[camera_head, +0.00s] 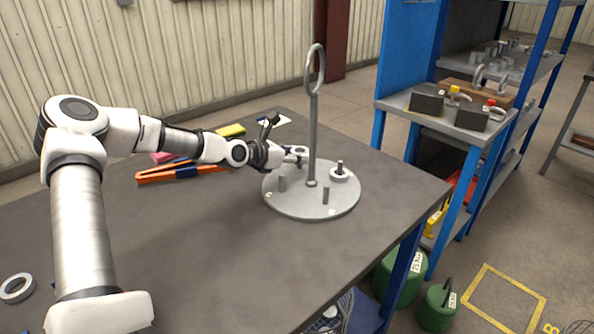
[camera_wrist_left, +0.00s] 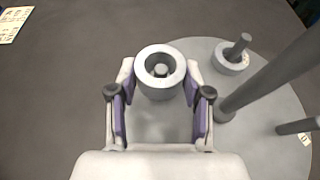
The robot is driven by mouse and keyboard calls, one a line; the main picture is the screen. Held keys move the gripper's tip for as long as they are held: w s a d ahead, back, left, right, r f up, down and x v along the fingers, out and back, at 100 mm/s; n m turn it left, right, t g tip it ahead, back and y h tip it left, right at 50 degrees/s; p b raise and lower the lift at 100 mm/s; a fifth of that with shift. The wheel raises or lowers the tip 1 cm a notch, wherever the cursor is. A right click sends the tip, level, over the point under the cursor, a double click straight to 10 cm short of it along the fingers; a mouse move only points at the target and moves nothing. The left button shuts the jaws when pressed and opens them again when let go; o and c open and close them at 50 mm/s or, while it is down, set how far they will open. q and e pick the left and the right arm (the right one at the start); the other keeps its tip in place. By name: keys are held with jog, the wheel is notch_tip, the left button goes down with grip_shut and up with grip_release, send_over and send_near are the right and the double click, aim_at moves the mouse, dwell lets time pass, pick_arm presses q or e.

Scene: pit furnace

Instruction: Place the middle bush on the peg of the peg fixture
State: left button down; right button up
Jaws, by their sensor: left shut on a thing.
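The peg fixture (camera_head: 312,205) is a round grey plate on the table with a tall ringed post (camera_head: 313,130) and short upright pegs; its plate also shows in the wrist view (camera_wrist_left: 262,112). My left gripper (camera_head: 296,155) is over the plate's far left part, its fingers (camera_wrist_left: 160,95) shut on a pale grey bush (camera_wrist_left: 160,88). A peg's top shows inside the bush's hole in the wrist view; I cannot tell how far down the bush is. Another bush (camera_head: 341,175) sits around a peg right of the post, also visible in the wrist view (camera_wrist_left: 231,58). My right gripper is out of view.
A loose grey ring (camera_head: 17,288) lies at the table's left. A blue shelf (camera_head: 465,135) stands right. The table's middle (camera_head: 200,240) is clear.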

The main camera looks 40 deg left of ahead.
pick_arm(q)
notch_tip(320, 180, down, 2)
jog(key=shift+w+f, duration=0.1)
jog(key=shift+f, duration=0.15)
jog(key=shift+r, duration=0.1)
jog(key=shift+b, duration=0.4)
jog(key=c, duration=0.8)
grip_release()
jog(key=shift+o, duration=0.2)
